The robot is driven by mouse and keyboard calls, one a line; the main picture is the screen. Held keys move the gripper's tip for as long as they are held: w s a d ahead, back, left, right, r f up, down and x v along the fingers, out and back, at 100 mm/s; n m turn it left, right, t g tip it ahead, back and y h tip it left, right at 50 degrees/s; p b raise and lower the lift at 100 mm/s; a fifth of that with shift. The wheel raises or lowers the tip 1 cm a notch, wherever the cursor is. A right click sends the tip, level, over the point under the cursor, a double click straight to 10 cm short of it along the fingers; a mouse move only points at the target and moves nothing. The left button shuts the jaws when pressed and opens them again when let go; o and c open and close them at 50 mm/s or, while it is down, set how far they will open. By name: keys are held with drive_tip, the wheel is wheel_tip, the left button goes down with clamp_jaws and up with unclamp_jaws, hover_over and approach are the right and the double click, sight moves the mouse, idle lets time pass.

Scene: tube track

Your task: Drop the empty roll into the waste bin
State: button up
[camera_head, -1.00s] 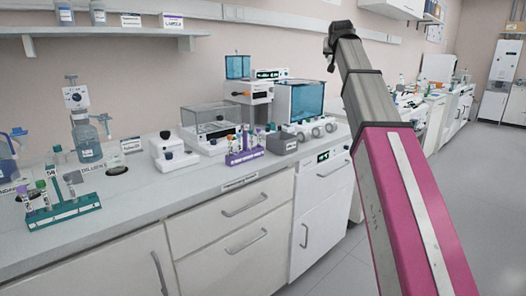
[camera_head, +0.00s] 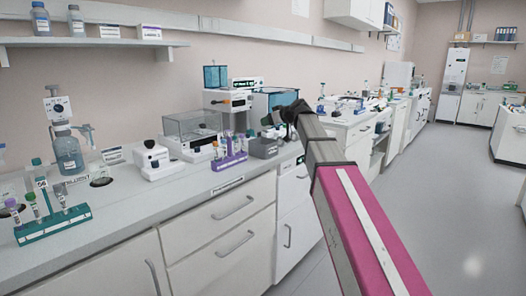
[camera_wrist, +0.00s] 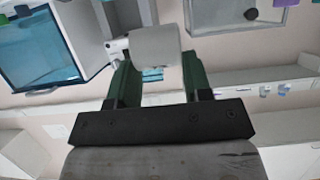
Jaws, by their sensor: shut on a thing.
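In the wrist view my gripper (camera_wrist: 156,75) has its two green fingers shut on a pale grey-white roll (camera_wrist: 156,45), which sits between the fingertips. In the head view my arm reaches up from the lower right, and its dark wrist end is beside the bench instruments; the fingers and the roll are not clearly visible there. I cannot make out a waste bin in either view.
A long white bench (camera_head: 120,222) with drawers runs along the left wall. It carries a teal tube rack (camera_head: 52,225), a purple tube rack (camera_head: 229,160) and several instruments. A shelf (camera_head: 90,42) hangs above. The grey floor (camera_head: 440,190) at right is clear.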

drive_tip(key=shift+f, duration=2.9)
drive_tip(key=o, duration=1)
drive_tip(key=shift+c, duration=0.2)
drive_tip(key=v, duration=1)
drive_tip(key=shift+s+d+r, duration=0.2)
drive_tip(key=shift+d, duration=0.1)
